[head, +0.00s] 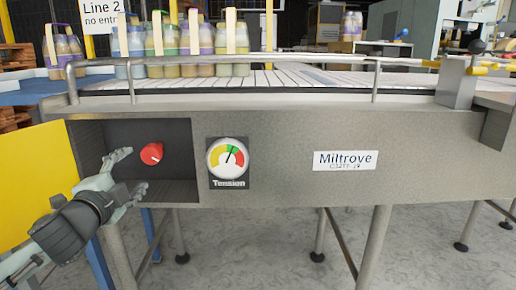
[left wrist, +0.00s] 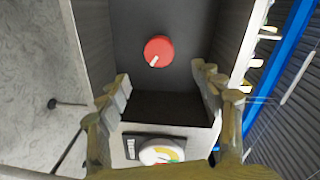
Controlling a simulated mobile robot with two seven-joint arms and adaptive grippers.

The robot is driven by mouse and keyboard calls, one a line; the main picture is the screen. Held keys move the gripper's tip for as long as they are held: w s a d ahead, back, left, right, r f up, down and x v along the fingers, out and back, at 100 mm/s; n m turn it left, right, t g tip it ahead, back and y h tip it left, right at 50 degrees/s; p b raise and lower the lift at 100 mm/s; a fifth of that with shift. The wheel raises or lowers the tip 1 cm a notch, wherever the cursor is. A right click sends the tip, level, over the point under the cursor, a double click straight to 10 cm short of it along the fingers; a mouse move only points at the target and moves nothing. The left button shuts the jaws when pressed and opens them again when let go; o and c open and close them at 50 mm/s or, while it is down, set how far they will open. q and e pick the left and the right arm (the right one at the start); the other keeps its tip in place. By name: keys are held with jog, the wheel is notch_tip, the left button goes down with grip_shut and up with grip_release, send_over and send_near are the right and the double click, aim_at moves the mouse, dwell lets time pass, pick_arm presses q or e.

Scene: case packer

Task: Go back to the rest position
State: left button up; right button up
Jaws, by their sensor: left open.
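My left gripper (head: 133,174) is open and empty, with its fingers reaching into the left side of the dark recess (head: 180,185) in the conveyor's front. In the left wrist view the two open fingers (left wrist: 163,80) stand apart with nothing between them. The red knob (head: 151,154) sits on the recess's back wall, just right of the fingertips. It also shows beyond the fingers in the left wrist view (left wrist: 158,50), with a pale mark on it, and the fingers look clear of it. My right gripper is in neither view.
A yellow panel (head: 30,185) stands left of the recess, close to my left arm. The Tension gauge (head: 228,158) is to the right, its needle near the green band. Bottle packs (head: 196,55) stand on the conveyor behind a metal rail (head: 300,58). Floor below is open between legs.

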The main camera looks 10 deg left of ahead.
aim_at(150, 156)
pick_arm(q)
jog(key=x, duration=1.2)
